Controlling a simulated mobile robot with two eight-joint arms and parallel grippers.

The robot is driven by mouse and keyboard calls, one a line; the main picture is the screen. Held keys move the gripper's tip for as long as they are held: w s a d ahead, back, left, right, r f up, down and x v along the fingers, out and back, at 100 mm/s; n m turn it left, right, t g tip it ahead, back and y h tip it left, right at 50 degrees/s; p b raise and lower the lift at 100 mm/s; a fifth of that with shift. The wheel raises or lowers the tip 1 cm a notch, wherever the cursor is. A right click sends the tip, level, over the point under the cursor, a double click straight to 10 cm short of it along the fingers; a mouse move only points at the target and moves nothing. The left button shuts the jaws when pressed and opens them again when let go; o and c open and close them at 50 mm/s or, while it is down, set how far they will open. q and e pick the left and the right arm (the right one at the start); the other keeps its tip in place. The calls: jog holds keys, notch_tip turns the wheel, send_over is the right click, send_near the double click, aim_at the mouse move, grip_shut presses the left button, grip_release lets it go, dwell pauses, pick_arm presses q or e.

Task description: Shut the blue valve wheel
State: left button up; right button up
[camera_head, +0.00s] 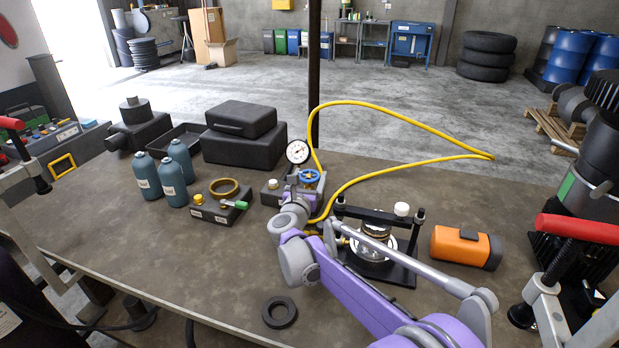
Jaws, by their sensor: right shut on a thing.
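The blue valve wheel (310,176) sits near the middle of the bench, beside a round white pressure gauge (297,152) and a yellow hose. My right arm reaches in from the lower right, and my right gripper (306,188) is at the wheel, shut on it. The wheel's top shows just past the purple and grey wrist; the fingertips are small and partly hidden. My left gripper is not in view.
The yellow hose (405,118) loops over the bench behind the wheel. A black press frame (385,262) and an orange box (466,247) stand right of it. Teal bottles (172,182) and black cases (243,135) stand left. A black ring (279,312) lies at the front edge.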

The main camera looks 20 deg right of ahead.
jog(key=shift+c, duration=0.7)
jog(key=shift+m+g+h, duration=0.4)
jog(key=shift+h, duration=0.1)
jog(key=m+g+h+p, duration=0.1)
jog(key=m+g+h, duration=0.1)
jog(key=h, duration=0.1)
jog(key=shift+m+g, duration=0.4)
jog(key=shift+s+d+m+g+h+p, duration=0.1)
jog(key=shift+m+g+h+p, duration=1.65)
jog(key=shift+g, duration=0.85)
jog(key=shift+m, duration=0.25)
jog(key=o, duration=1.2)
